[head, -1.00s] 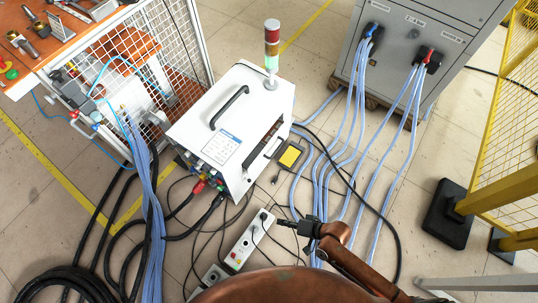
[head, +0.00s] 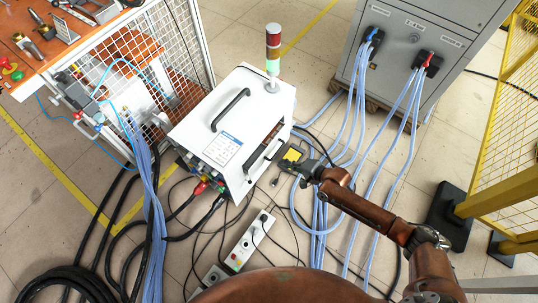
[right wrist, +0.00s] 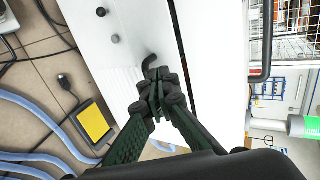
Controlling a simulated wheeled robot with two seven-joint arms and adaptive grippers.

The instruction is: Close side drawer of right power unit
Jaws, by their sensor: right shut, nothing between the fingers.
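The white power unit (head: 232,110) stands on the floor in the middle of the head view. Its right side carries the side drawer with a black bar handle (head: 262,155). A dark gap shows behind the drawer front, so it stands out from the body. In the right wrist view the white drawer front (right wrist: 120,55) and part of its black handle (right wrist: 150,65) show. My right gripper (head: 287,163) is shut and empty beside the drawer. In the right wrist view its fingertips (right wrist: 158,92) are close by the handle and partly cover it; contact is unclear. My left gripper is out of view.
A yellow-topped foot pedal (head: 292,154) lies just right of the drawer. Blue hoses (head: 350,140) run to the grey cabinet (head: 430,50). A signal tower (head: 273,50) stands on the unit. A power strip (head: 248,242) and black cables lie in front.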

